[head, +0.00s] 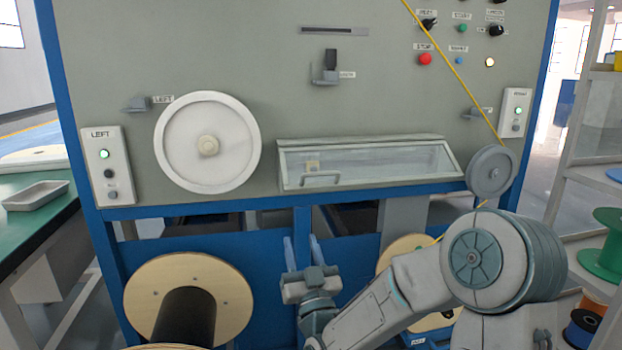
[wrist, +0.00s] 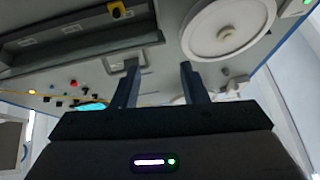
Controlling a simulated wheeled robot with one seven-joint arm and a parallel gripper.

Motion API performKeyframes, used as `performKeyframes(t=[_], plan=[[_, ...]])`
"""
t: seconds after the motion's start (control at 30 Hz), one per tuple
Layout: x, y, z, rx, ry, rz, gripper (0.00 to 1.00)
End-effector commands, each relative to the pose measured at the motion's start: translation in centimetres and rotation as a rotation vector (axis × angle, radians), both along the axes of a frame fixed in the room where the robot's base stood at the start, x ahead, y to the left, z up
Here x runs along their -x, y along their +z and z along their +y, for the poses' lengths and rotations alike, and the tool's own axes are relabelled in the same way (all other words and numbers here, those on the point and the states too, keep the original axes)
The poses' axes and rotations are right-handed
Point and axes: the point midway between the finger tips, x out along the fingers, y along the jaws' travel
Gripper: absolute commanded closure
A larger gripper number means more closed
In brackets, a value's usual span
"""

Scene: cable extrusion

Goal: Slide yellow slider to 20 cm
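The yellow slider (head: 313,166) shows faintly behind a clear, grey-framed cover in the head view. In the wrist view the yellow slider (wrist: 117,10) sits near the top edge, in a long grey recess. The cover (head: 400,162) looks shut, with a grey handle (head: 320,180) at its lower left. My gripper (head: 302,248) is below the cover, apart from it, with its fingers pointing up. In the wrist view my gripper (wrist: 160,80) has its two dark fingers spread with nothing between them. No scale marks can be read.
A white wheel (head: 208,143) is left of the cover, and a grey pulley (head: 491,170) with a yellow cable is at its right. A large wooden spool (head: 188,275) stands at lower left. Buttons and knobs (head: 425,59) are at upper right.

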Motion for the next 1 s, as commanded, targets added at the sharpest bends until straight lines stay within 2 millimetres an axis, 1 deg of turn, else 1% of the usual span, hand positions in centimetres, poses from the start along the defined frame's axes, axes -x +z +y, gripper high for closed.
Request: performKeyframes(t=[0.03,0.17,0.27,0.37,0.47,0.57,0.67,0.77,0.87,0.97,1.0], plan=[[-0.1,1.3,0.3,0.032,0.009,0.026,0.61],[-0.6,2.7,0.7,0.125,0.032,0.129,0.61],[-0.9,4.0,0.8,0.215,0.045,0.24,0.61],[-0.8,5.1,0.3,0.301,0.048,0.368,0.61],[-0.4,6.2,-0.8,0.371,0.036,0.499,0.61],[0.5,7.5,-2.3,0.427,0.015,0.632,0.61],[1.8,8.9,-4.2,0.467,-0.015,0.767,0.61],[3.6,10.6,-6.2,0.492,-0.049,0.903,0.61],[5.9,12.6,-8.4,0.499,-0.085,1.041,0.61],[8.6,14.7,-10.5,0.492,-0.119,1.177,0.61],[9.8,15.6,-11.2,0.486,-0.13,1.232,0.61]])
